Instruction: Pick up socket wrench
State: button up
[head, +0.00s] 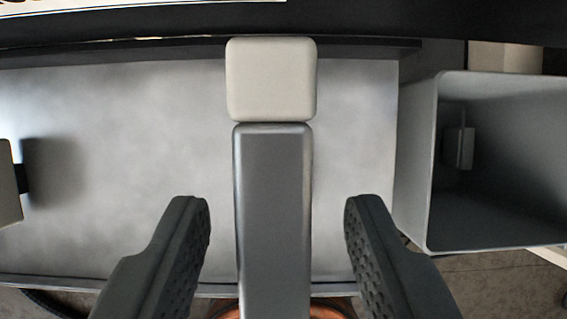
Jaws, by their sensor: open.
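My gripper (277,208) is open, with one dark, textured finger on each side of a long grey bar. The bar (273,215) has a pale, rounded square block (271,80) at its far end. It runs from the lower edge of the picture up between my fingers, with a gap on both sides. I cannot tell for sure whether this bar and block are the socket wrench. No other thing in view is clearly a wrench.
A pale grey table surface (120,130) lies below, with a dark ledge along its back. A beige block (9,186) with a dark stub shows at the left edge.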

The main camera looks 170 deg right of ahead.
jog(key=shift+x, duration=1.05)
jog(key=c, duration=0.9)
grip_shut()
jog(key=shift+r, duration=0.15)
